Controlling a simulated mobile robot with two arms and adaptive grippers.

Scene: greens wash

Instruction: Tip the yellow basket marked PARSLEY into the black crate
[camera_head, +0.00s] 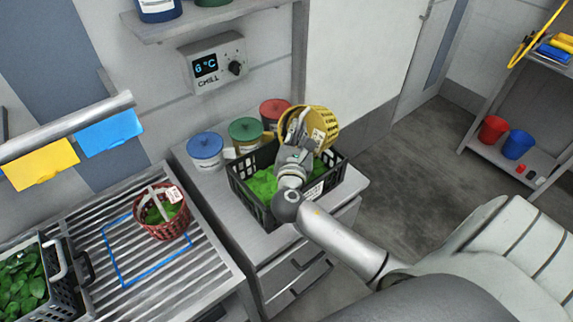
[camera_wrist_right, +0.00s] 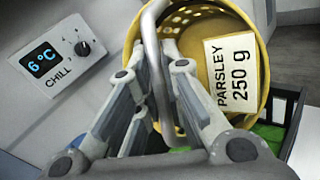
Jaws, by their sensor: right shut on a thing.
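The yellow basket (camera_head: 323,122) is held tilted on its side above the black crate (camera_head: 262,207). In the right wrist view the yellow basket (camera_wrist_right: 251,30) carries a white label reading PARSLEY 250 g. My right gripper (camera_head: 299,130) is shut on the basket's handle, which shows as a grey bar in the right wrist view (camera_wrist_right: 154,62). The inside of the basket that I can see in the wrist view looks bare. Green leaves lie in the black crate, which stands on the grey cabinet top. My left gripper is not in view.
Blue (camera_head: 206,150), green (camera_head: 245,132) and red (camera_head: 273,112) lidded tubs stand behind the crate. Another dark crate (camera_head: 62,295) holds leaves. The CHILL control box (camera_head: 213,62) is on the wall.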

